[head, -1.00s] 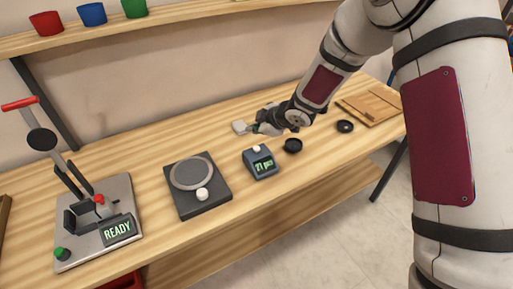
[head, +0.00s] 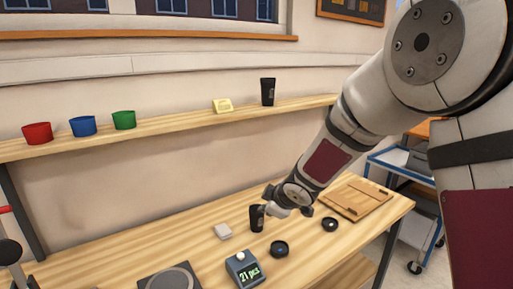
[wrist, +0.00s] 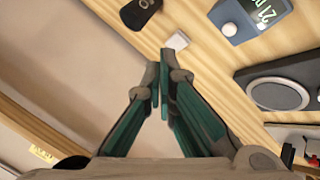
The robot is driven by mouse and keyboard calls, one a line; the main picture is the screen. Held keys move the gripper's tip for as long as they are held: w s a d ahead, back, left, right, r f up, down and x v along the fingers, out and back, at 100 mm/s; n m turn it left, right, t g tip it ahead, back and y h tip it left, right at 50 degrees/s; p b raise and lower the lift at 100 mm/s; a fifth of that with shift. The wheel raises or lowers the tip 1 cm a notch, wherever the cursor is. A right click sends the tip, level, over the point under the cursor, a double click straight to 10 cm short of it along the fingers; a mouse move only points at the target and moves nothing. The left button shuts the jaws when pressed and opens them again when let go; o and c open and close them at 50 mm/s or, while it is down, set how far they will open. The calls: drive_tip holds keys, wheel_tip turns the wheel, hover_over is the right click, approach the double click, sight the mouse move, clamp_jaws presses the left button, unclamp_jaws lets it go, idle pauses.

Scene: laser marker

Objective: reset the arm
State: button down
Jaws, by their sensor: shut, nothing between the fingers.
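My gripper (wrist: 158,85) shows in the wrist view with its two teal-lined fingers closed together and nothing between them. In the head view my arm comes in from the right and its end hangs over the back of the bench, mostly hiding the fingers. A black tumbler (head: 257,217) stands on the bench just left of my arm's end; a dark rounded thing at the top of the wrist view (wrist: 139,12) looks like it. A pale square block (head: 223,231) lies left of the tumbler, and also shows beyond the fingertips (wrist: 177,40).
A counter reading 21 pcs (head: 243,268), two black round dishes (head: 280,249) (head: 330,224) and a wooden board (head: 354,198) are on the bench. A shelf (head: 185,121) above holds red, blue and green cups and another black tumbler (head: 268,91). A blue cart (head: 396,167) stands right.

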drive_tip(key=s+d+r+m+h, duration=0.5)
drive_tip(key=s+d+r+m, duration=0.3)
drive_tip(key=s+d+r, duration=0.65)
drive_tip(key=s+d+m+g+y, duration=0.1)
drive_tip(key=s+m+g, duration=0.2)
drive_tip(key=s, duration=2)
drive_tip(key=m, duration=0.3)
drive_tip(key=shift+d+m+y, duration=0.3)
drive_tip(key=shift+d, duration=0.05)
drive_tip(key=shift+w+r, duration=0.1)
